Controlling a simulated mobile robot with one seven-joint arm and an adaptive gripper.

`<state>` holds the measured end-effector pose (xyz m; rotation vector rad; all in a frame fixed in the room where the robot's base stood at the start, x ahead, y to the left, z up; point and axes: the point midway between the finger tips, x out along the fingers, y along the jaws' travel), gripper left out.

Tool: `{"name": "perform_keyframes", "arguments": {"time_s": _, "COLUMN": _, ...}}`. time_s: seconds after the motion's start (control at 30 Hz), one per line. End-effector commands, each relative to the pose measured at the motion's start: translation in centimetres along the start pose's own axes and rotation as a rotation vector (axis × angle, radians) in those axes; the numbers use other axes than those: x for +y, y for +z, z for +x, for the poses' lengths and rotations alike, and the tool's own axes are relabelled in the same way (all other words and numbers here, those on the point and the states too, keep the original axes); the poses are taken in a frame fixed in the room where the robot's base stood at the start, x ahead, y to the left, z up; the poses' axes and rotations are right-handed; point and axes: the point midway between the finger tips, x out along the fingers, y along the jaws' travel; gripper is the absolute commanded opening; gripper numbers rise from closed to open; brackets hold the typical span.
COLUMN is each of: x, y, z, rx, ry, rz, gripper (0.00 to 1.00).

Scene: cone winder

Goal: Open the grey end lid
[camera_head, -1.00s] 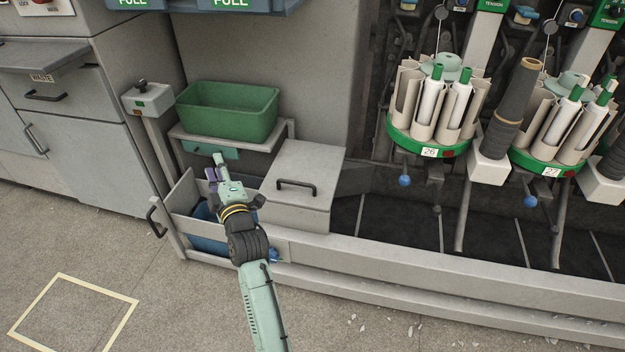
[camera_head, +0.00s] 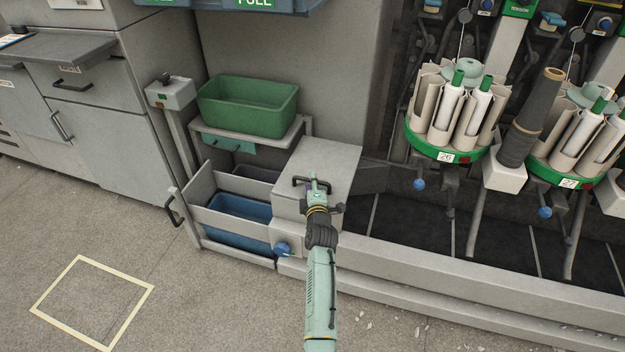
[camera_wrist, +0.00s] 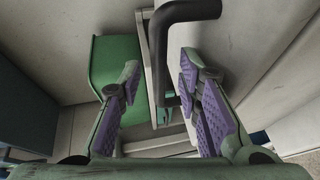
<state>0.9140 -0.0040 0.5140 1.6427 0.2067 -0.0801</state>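The grey end lid (camera_head: 325,157) is the flat top of a grey box at the machine's left end, and it lies closed. Its black bar handle (camera_head: 298,181) is partly hidden behind my gripper (camera_head: 314,181) in the head view. In the wrist view the handle (camera_wrist: 184,14) shows large, its bar running down between the two purple-padded fingers. My gripper (camera_wrist: 160,70) is open there, with visible space between each finger and the bar. The lid's grey surface (camera_wrist: 245,45) shows on the right of the wrist view. How deep the handle sits between the fingers is unclear.
A green bin (camera_head: 247,105) stands on a shelf left of the lid, and a blue bin (camera_head: 232,220) sits in the open-topped compartment below. A blue knob (camera_head: 284,250) is at the box's front. Spindle carousels (camera_head: 450,110) stand to the right. Floor at front left is clear.

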Motion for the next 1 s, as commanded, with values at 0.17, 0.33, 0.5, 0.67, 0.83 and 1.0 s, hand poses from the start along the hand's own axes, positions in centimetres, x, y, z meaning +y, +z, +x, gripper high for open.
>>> {"name": "perform_keyframes", "arguments": {"time_s": 0.17, "x": 0.0, "y": 0.0, "z": 1.6, "rx": 0.000, "ry": 0.000, "rz": 0.000, "gripper": 0.31}}
{"name": "perform_keyframes", "arguments": {"time_s": 0.33, "x": 0.0, "y": 0.0, "z": 1.9, "rx": 0.000, "ry": 0.001, "rz": 0.001, "gripper": 0.31}}
{"name": "perform_keyframes", "arguments": {"time_s": 0.5, "x": 0.0, "y": 0.0, "z": 1.9, "rx": 0.000, "ry": 0.001, "rz": 0.001, "gripper": 0.31}}
{"name": "perform_keyframes", "arguments": {"time_s": 0.67, "x": 0.0, "y": 0.0, "z": 1.9, "rx": 0.000, "ry": 0.001, "rz": 0.001, "gripper": 0.21}}
{"name": "perform_keyframes", "arguments": {"time_s": 0.83, "x": 0.0, "y": 0.0, "z": 1.8, "rx": 0.000, "ry": 0.001, "rz": 0.001, "gripper": 0.09}}
{"name": "perform_keyframes", "arguments": {"time_s": 1.0, "x": 0.0, "y": 0.0, "z": 1.8, "rx": 0.000, "ry": 0.001, "rz": 0.001, "gripper": 0.00}}
